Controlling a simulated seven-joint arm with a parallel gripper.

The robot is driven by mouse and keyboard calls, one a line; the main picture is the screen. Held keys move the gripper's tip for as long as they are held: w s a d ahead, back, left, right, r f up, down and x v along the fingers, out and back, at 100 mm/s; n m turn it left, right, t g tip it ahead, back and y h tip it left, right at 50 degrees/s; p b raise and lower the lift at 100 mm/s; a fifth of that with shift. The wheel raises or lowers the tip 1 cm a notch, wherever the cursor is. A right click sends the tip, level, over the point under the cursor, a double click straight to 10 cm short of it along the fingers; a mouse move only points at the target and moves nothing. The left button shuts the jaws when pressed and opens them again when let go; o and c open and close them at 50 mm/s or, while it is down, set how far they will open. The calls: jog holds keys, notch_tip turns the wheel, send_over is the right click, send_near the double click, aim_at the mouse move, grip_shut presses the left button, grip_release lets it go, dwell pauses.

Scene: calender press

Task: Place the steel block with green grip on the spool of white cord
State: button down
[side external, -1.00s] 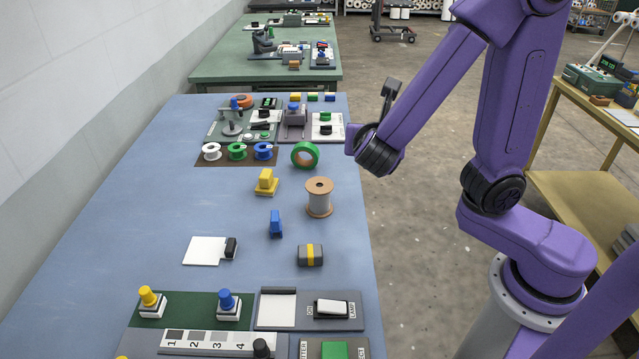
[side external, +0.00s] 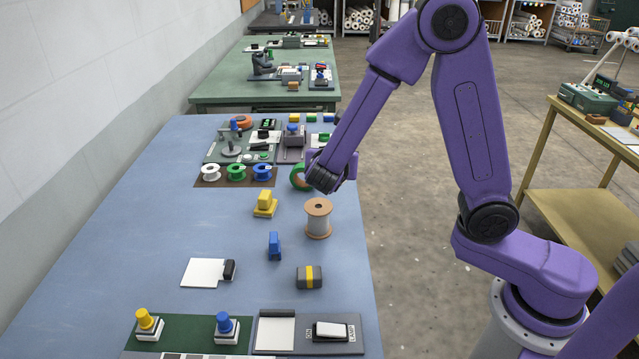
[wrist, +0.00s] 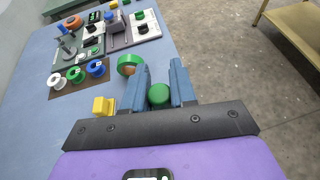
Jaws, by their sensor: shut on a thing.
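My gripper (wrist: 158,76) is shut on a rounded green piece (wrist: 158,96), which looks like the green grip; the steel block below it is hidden. In the side view my gripper's fingers and load are hidden behind the dark wrist end of my arm. A small spool with white winding (side external: 211,172) stands at the left of a row of three on a brown mat; it also shows in the wrist view (wrist: 54,80). A larger spool with wooden flanges and pale grey-white winding (side external: 318,219) stands upright near the table's right edge, nearer the side camera than my wrist.
A green ring (side external: 299,176) is close to my wrist in the side view. The small green spool (side external: 236,172) and blue spool (side external: 262,172) complete the row. A yellow block (side external: 265,204), blue piece (side external: 274,245) and yellow-banded dark block (side external: 309,277) stand apart. The table's left side is clear.

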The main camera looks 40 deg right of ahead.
jog(key=w+f, duration=0.1)
jog(key=f, duration=0.1)
jog(key=w+f, duration=0.3)
jog(key=f, duration=0.1)
jog(key=shift+w+a, duration=0.1)
jog(key=shift+w, duration=0.3)
jog(key=shift+f, duration=1.4)
jog(key=shift+s+f, duration=0.1)
jog(key=c, duration=0.9)
grip_release()
